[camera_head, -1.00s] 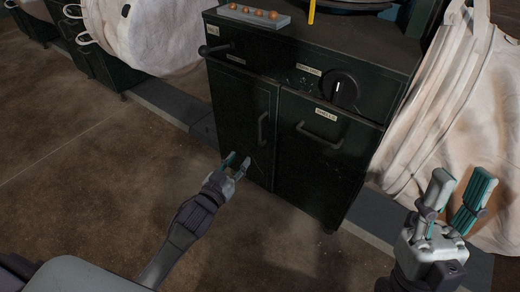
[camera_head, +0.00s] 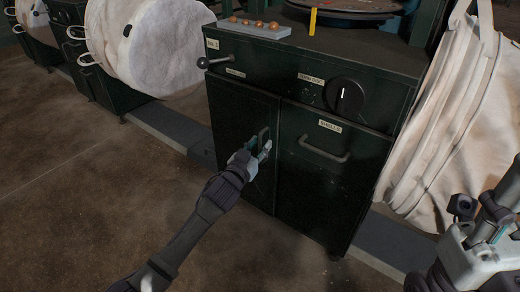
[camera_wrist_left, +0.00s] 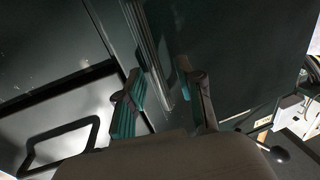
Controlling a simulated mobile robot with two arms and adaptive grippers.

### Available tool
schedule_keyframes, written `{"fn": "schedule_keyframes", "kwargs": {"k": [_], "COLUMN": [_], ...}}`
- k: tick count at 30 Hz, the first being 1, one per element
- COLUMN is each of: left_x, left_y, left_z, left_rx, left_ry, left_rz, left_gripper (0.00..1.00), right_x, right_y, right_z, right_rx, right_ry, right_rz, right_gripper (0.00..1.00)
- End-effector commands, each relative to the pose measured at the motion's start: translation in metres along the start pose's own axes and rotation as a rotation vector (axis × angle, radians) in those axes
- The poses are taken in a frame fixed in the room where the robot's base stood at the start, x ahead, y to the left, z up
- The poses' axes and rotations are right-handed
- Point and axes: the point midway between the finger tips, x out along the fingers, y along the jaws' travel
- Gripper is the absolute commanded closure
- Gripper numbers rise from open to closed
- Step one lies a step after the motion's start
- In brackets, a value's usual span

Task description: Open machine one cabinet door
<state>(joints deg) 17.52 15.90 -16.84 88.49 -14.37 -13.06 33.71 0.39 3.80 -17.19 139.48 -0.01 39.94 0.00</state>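The dark green machine cabinet (camera_head: 300,85) stands in front of me, with a small number label at its upper left. Its lower left door (camera_head: 232,130) is closed and has a vertical handle (camera_head: 264,134). My left gripper (camera_head: 260,151) is at this handle, partly covering its lower end. In the left wrist view the fingers (camera_wrist_left: 162,98) are apart, with the handle bar (camera_wrist_left: 158,50) between them. I see no clear grip on it. My right gripper (camera_head: 489,208) is at the right edge, partly cut off, its fingers apart and empty, away from the cabinet.
A drawer labelled SHELLS (camera_head: 324,155) with a horizontal handle is right of the door. A black knob (camera_head: 345,97) and a lever (camera_head: 215,62) are above. White bulk bags hang at the left (camera_head: 140,45) and right (camera_head: 437,125). The floor (camera_head: 90,190) before the cabinet is clear.

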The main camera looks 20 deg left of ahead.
Motion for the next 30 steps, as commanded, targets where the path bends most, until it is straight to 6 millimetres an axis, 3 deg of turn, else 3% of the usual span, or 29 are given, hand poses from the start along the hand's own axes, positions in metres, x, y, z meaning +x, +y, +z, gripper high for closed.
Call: {"fn": "schedule_keyframes", "kwargs": {"k": [11,15,18,30], "left_x": [0.0054,0.0052,0.0052,0.0043], "left_y": [0.0004,0.0004,0.0004,-0.0001], "left_z": [-0.0004,-0.0003,-0.0003,-0.0005], "left_rx": [-0.001,-0.001,-0.001,0.0], "left_ry": [0.0,0.0,0.0,-0.001], "left_rz": [0.0,0.0,0.0,0.003], "left_gripper": [0.65,0.88,1.0,1.0], "right_x": [0.0016,0.0016,0.0016,0.0027], "right_y": [-0.0003,-0.0003,-0.0004,-0.0003], "right_z": [0.0,-0.0001,-0.0001,-0.0004], "right_rx": [-0.001,-0.001,-0.001,0.0], "right_ry": [0.005,0.005,0.005,0.006], "right_rz": [-0.003,-0.003,-0.003,-0.003], "right_gripper": [0.6,0.6,0.6,0.6]}}
